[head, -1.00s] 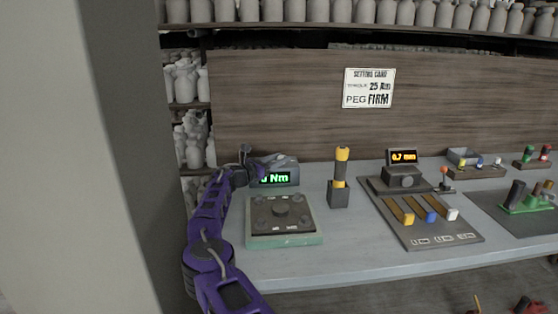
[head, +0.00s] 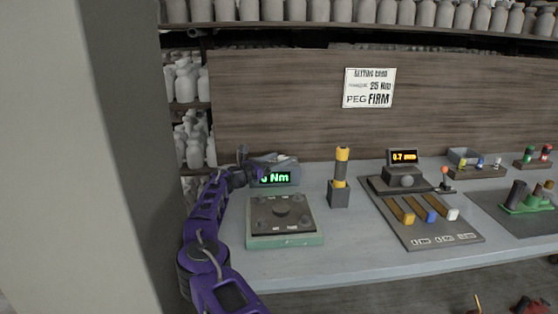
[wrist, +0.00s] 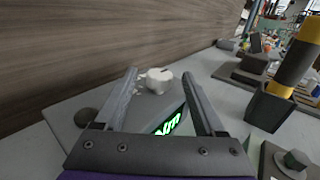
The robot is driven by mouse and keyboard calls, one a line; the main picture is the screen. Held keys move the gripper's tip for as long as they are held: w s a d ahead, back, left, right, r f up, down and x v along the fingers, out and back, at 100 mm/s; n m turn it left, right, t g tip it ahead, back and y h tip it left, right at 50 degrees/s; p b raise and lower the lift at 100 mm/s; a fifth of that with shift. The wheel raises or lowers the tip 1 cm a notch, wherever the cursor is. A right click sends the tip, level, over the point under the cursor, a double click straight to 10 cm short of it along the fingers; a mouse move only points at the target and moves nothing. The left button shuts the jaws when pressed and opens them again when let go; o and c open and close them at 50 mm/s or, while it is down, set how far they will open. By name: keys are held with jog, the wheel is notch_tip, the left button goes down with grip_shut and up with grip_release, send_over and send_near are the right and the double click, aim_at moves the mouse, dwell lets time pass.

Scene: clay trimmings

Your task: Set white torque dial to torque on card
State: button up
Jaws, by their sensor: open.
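The white torque dial (wrist: 157,80) is a white knob with a dark mark, on top of the grey torque box (wrist: 70,112) in the wrist view. The box's green readout (head: 275,178) shows "Nm" with a digit partly hidden by my arm in the head view. My gripper (wrist: 159,74) is open, its fingers reaching toward the dial, which appears between the fingertips; contact cannot be told. In the head view my gripper (head: 250,163) is over the box and hides the dial. The setting card (head: 369,88) on the back board reads 25 Nm and PEG FIRM.
A slider panel (head: 425,220) and an orange readout (head: 403,156) lie further right. The wooden board (wrist: 70,50) is close behind.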

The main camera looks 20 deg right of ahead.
jog(key=v, duration=0.6)
jog(key=shift+s+a+p, duration=0.1)
jog(key=shift+a+p, duration=0.2)
